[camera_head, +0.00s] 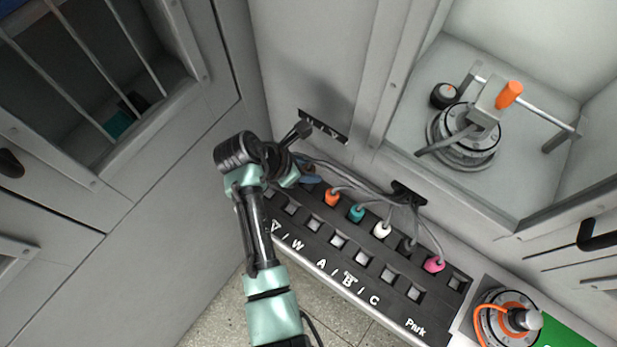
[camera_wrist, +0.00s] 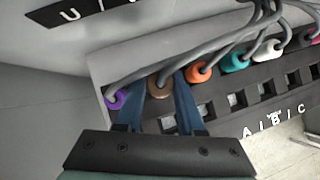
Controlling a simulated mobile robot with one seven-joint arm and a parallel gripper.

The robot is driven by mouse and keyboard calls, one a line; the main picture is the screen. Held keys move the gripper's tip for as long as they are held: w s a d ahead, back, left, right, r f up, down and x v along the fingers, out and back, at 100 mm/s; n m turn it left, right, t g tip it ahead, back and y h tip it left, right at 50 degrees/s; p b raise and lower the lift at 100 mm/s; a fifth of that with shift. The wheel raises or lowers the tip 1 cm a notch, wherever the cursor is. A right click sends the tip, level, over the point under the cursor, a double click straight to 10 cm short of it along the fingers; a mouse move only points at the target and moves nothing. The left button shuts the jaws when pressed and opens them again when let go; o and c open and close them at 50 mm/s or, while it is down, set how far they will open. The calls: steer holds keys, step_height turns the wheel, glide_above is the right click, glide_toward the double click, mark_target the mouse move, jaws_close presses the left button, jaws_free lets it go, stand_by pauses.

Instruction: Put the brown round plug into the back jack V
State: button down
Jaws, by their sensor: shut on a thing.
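The brown round plug (camera_wrist: 159,87) sits in the back row of the black jack panel (camera_wrist: 285,82), with a grey cable rising from it. My gripper (camera_wrist: 160,84) has its two blue fingers on either side of this plug, shut on it. In the head view my gripper (camera_head: 309,178) is at the panel's left end, and the brown plug cannot be made out there. The letter V (camera_head: 275,228) is at the panel's left front edge, partly beside my arm. The jacks behind it are partly hidden by my arm.
A purple plug (camera_wrist: 117,99) is close left of my gripper, an orange plug (camera_wrist: 198,72) close right. Teal (camera_head: 357,213), white (camera_head: 382,230) and pink (camera_head: 434,264) plugs follow to the right. Grey cables hang above the back row. Several front-row jacks (camera_head: 338,241) are empty.

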steer(key=shift+f+b, duration=0.3)
steer(key=shift+f, duration=1.75)
steer(key=shift+f, duration=0.1)
steer(key=c, duration=0.5)
jaws_free()
steer(key=shift+f, duration=0.1)
steer(key=shift+a+r, duration=0.15)
steer(key=shift+r, duration=0.35)
steer(key=p+v, duration=0.1)
steer(key=v, duration=1)
steer(key=shift+s+r+p, duration=0.1)
steer(key=shift+p, duration=0.25)
